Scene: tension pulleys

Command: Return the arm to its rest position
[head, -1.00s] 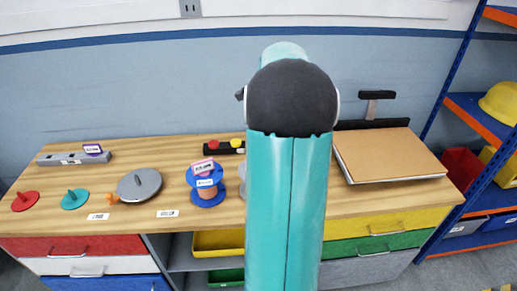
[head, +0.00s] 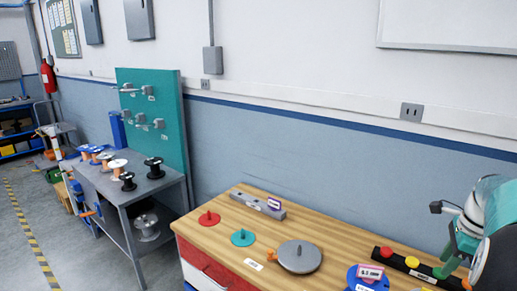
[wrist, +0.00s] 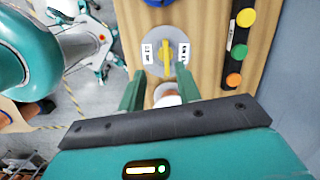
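My gripper (wrist: 159,72) shows in the wrist view with its two green fingers spread apart. It points down over the wooden bench. Below the fingertips is a grey disc with a yellow bar across it and two white labels (wrist: 166,53). A small white and orange round thing (wrist: 167,96) shows between the fingers; I cannot tell its height, and no finger visibly grips it. In the head view part of my arm (head: 490,235) is at the right edge, over the bench's right part. The gripper's fingers are not clear there.
A grey table (head: 150,185) with spools and a teal board (head: 155,120) stand left.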

